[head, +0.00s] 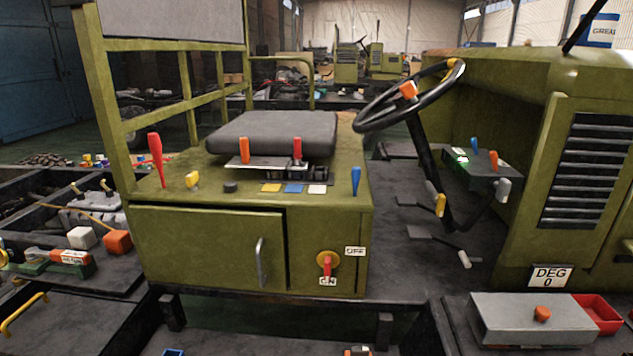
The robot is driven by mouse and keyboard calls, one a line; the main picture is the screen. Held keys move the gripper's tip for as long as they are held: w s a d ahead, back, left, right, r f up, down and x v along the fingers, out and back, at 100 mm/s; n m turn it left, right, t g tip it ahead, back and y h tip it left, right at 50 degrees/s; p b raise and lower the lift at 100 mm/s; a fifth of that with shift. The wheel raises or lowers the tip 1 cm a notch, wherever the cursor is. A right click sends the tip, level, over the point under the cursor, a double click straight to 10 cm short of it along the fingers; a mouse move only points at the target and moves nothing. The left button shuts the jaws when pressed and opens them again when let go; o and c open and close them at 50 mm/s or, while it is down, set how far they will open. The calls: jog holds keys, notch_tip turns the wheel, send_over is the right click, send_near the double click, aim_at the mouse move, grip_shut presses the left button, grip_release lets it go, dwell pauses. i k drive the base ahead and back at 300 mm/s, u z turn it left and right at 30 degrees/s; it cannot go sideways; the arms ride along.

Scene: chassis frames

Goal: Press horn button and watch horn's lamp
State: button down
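No control in the head view is legibly labelled as the horn button, and I cannot tell which lamp is the horn's. None of these is visibly lit. My gripper is not in view.
A red lever (156,160) and a blue lever (356,180) stand up from the seat box. A red-handled switch (327,264) marked OFF and ON is on its front. A grey box (530,319) sits front right. Cluttered trays (130,283) lie left.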

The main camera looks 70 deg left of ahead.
aim_at(229, 186)
jog(key=z, duration=1.1)
jog(key=k, duration=1.7)
jog(key=u, duration=3.35)
jog(key=i, duration=0.5)
jog(key=z, duration=0.05)
